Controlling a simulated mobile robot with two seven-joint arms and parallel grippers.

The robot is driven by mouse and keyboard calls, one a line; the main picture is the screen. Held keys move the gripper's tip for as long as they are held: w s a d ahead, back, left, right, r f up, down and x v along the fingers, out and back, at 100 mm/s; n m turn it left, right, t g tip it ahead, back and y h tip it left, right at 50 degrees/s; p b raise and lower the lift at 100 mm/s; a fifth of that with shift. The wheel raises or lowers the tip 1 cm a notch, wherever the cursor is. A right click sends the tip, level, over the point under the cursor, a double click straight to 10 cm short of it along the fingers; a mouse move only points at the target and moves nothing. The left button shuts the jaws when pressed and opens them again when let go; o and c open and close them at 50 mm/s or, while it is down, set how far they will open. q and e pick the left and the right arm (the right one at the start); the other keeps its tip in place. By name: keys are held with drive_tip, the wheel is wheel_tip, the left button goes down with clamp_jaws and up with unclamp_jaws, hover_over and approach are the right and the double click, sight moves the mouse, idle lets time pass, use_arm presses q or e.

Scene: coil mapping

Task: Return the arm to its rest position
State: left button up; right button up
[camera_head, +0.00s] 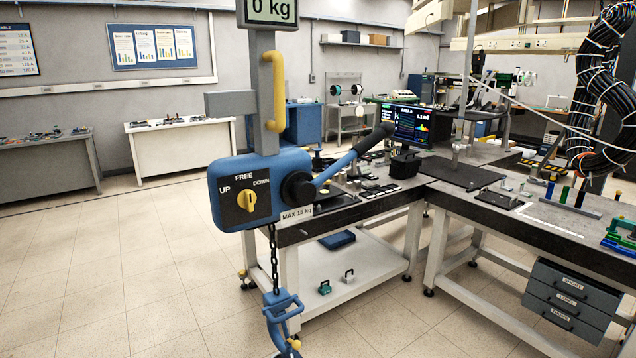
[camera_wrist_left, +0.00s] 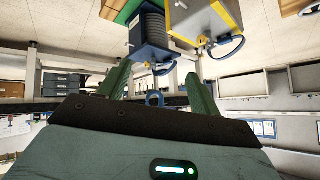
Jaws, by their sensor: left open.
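My left gripper (camera_wrist_left: 160,84) shows in the left wrist view, with its two green fingers apart. No object is clamped between the fingers. A small blue ring (camera_wrist_left: 155,99) shows in the gap, in line with the gripper's dark front edge; I cannot tell how far off it is. Neither of my arms shows in the head view, and my right gripper is in neither view.
A blue lever hoist (camera_head: 245,190) hangs close in front, its chain and blue hook (camera_head: 280,318) below. Behind it stand workbenches (camera_head: 560,222) with a monitor (camera_head: 412,124). Cables (camera_head: 600,90) hang at right. Floor (camera_head: 120,270) at left is clear.

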use_arm(q)
drive_tip(key=d+n, duration=0.3)
drive_tip(key=d, duration=0.5)
drive_tip(key=shift+n+t, duration=0.3)
